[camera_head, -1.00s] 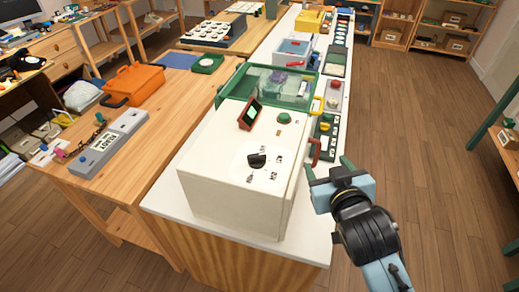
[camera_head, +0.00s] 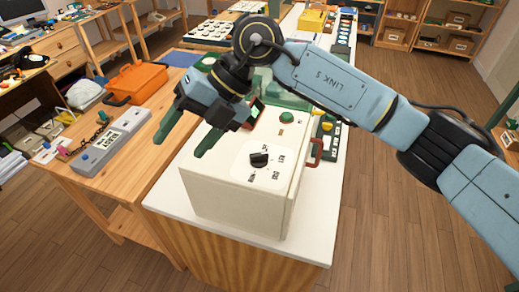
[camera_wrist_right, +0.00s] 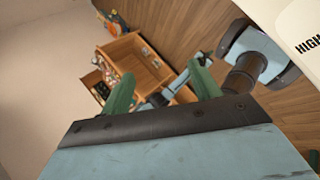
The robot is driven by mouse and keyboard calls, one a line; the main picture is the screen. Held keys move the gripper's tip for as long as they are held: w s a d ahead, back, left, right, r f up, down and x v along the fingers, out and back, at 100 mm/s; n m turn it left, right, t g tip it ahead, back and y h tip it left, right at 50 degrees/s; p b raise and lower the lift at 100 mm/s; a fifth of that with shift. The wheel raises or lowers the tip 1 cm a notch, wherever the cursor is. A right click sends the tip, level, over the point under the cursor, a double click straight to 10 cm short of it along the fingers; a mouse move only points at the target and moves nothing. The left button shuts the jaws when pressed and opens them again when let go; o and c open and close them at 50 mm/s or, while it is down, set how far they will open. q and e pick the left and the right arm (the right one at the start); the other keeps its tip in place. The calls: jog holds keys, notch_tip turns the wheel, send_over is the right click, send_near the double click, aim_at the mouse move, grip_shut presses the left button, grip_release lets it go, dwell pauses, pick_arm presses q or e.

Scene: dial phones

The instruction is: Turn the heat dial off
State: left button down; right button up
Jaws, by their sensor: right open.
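The heat dial (camera_head: 259,159) is a black knob on a white plate on top of the white box (camera_head: 225,195). Small labels ring the knob; its setting is too small to tell. My right gripper (camera_head: 184,139) is open and empty, its green fingers apart. It hangs over the box's left side, to the left of the dial and not touching it. In the right wrist view the open fingers (camera_wrist_right: 163,88) point past the box toward the floor. A white corner lettered HIGH (camera_wrist_right: 307,35) shows at the upper right. The dial's knob is outside that view. I do not see my left gripper.
A grey device with a display (camera_head: 108,145) and an orange case (camera_head: 138,82) lie on the wooden table at left. My right arm crosses above the box's far end.

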jog(key=w+d+m+t+h, duration=0.1)
jog(key=w+d+t+h, duration=0.1)
jog(key=w+d+h, duration=0.4)
jog(key=m+t+h, duration=0.1)
jog(key=t+h, duration=0.1)
send_near(260, 156)
notch_tip(260, 156, down, 8)
jog(key=shift+w+a+f+p, duration=0.15)
jog(key=shift+f+p, duration=0.05)
jog(key=shift+p, duration=0.7)
jog(key=c, duration=1)
